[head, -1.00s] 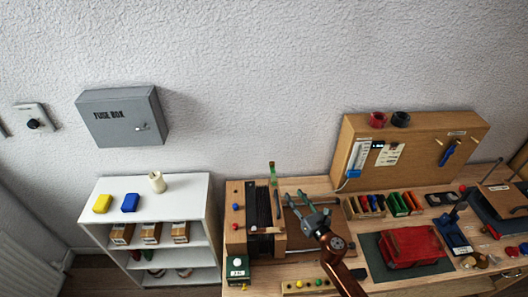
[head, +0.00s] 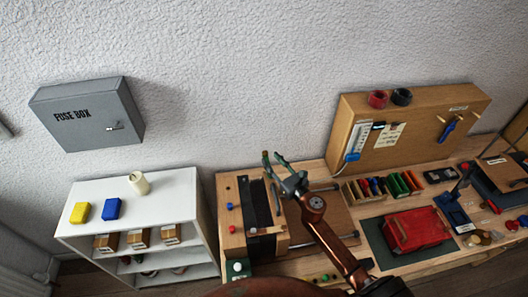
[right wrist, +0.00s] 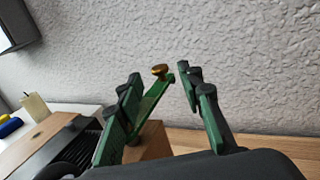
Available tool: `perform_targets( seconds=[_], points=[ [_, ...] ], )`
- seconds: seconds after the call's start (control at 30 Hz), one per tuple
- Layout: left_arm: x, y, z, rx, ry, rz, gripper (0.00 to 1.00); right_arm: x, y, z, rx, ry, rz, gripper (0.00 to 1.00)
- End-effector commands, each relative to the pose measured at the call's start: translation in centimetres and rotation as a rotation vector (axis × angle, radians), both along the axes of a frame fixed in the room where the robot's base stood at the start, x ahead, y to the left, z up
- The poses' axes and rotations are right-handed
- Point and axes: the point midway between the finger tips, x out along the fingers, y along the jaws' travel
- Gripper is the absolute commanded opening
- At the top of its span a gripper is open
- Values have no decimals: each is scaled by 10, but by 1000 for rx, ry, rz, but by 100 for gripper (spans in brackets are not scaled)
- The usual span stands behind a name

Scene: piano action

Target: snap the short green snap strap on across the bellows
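The bellows (head: 262,204) is a black pleated block between wooden boards on the bench. Its pleats also show in the right wrist view (right wrist: 84,143). The short green strap (right wrist: 152,102) stands up tilted at the bellows' far end, with a brass stud at its top. My right gripper (head: 273,157) is over that far end. In the right wrist view my right gripper (right wrist: 167,98) is open, its fingers on either side of the strap. The strap is nearer the left finger; whether they touch I cannot tell. My left gripper is not in view.
A white shelf (head: 185,205) stands left of the bench. A wooden panel (head: 356,119) stands at the back, with bins of coloured strips (head: 378,187) before it. A red case (head: 416,229) lies on a dark mat to the right. The wall is close behind.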

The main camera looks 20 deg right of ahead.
Motion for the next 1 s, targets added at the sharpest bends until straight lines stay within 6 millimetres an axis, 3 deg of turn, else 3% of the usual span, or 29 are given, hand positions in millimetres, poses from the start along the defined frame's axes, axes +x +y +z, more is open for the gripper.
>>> perform_targets(
  seconds=[0.2, 0.4, 0.7, 1.0],
  points=[
    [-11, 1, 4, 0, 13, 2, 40, 35, 6, 2, 3, -2, 1, 34],
    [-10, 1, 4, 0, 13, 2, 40, 53, 9, 0, 2, 0, 2, 34],
    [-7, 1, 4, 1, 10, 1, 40, 55, 10, 0, 1, 0, 2, 34],
    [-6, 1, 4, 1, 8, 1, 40, 55, 10, 0, 1, 0, 2, 14]
  ],
)
